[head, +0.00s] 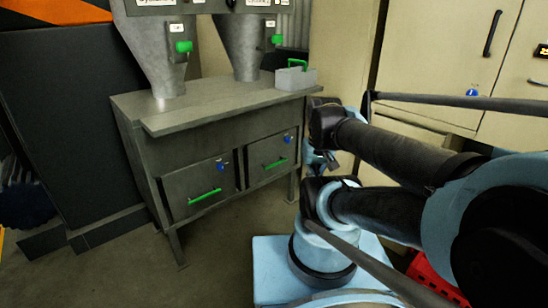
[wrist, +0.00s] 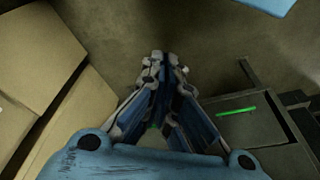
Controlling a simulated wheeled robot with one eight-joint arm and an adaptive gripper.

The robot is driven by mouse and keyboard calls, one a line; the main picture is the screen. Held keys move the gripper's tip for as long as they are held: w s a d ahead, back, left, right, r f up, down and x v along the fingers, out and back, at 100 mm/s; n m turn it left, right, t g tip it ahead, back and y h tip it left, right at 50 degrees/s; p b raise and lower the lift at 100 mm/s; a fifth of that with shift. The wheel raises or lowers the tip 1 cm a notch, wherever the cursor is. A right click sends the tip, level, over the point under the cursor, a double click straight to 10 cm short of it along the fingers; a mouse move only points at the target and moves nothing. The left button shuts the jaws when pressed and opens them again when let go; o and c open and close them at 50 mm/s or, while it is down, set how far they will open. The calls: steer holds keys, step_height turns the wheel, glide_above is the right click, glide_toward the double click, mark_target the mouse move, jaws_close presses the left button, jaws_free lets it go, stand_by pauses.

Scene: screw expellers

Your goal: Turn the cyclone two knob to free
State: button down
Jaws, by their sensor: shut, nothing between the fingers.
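Two grey cyclone cones stand above the metal bench at the top of the head view. The left cone (head: 155,50) has a green knob (head: 183,46) on its side, and the right cone (head: 243,45) has a green knob (head: 277,39) at its right. Small labels sit above both knobs, too small to read. The nameplates at the top edge are cut off, so I cannot confirm which is cyclone two. My gripper (wrist: 162,62) is shut and empty in the wrist view, pointing over floor, away from both knobs. In the head view my arm largely hides it.
The bench (head: 200,115) has two drawers with green handles (head: 204,197) and blue locks. A grey box with a green handle (head: 295,78) stands on its right end. Beige cabinets (head: 445,50) are on the right. Bare floor (head: 110,265) lies at front left.

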steer(key=shift+w+f, duration=0.2)
steer(key=shift+w, duration=0.25)
